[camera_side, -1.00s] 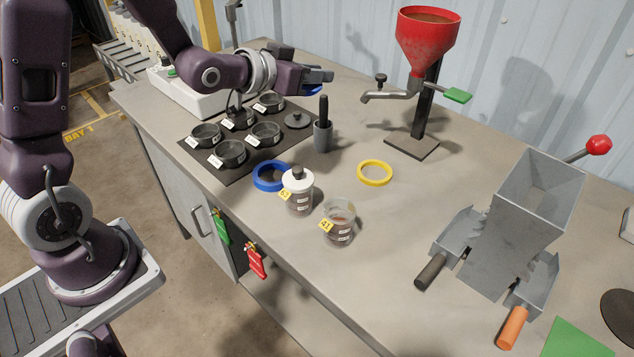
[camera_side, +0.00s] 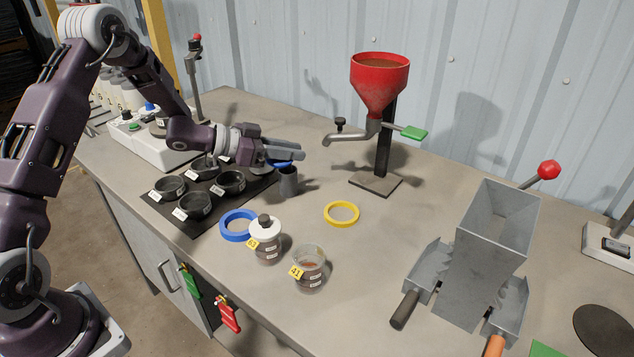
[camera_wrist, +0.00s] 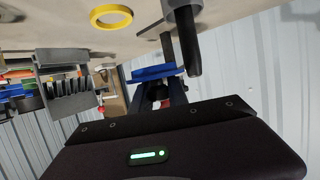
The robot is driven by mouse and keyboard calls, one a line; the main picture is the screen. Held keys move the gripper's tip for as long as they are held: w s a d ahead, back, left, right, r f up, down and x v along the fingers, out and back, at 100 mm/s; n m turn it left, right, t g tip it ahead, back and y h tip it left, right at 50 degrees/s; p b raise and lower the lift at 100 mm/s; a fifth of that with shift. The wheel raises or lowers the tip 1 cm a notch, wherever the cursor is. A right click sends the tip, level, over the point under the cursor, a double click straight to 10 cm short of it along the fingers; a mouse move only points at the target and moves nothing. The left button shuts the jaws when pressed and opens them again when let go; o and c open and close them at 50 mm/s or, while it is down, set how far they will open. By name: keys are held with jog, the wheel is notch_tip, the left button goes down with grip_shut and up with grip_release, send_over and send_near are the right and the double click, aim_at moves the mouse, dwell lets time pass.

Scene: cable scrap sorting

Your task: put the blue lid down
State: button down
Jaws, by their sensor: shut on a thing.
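My gripper (camera_side: 294,150) is shut on the blue lid (camera_side: 290,155) in the side view, above the table near the right edge of the dark mat. The fingers partly cover the lid, and I cannot tell whether it touches anything below. In the wrist view the blue lid (camera_wrist: 153,73) shows edge-on as a flat blue disc between the fingers. A grey cup (camera_side: 289,183) stands just below and in front of the gripper in the side view. Its dark pestle (camera_wrist: 188,45) shows beside the lid in the wrist view.
Several black dishes (camera_side: 196,205) sit on the dark mat (camera_side: 200,228). The red funnel (camera_side: 380,85) stands right of the gripper. Bare tabletop lies between.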

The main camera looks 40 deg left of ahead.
notch_tip(320, 180, down, 6)
jog(key=shift+f, duration=0.1)
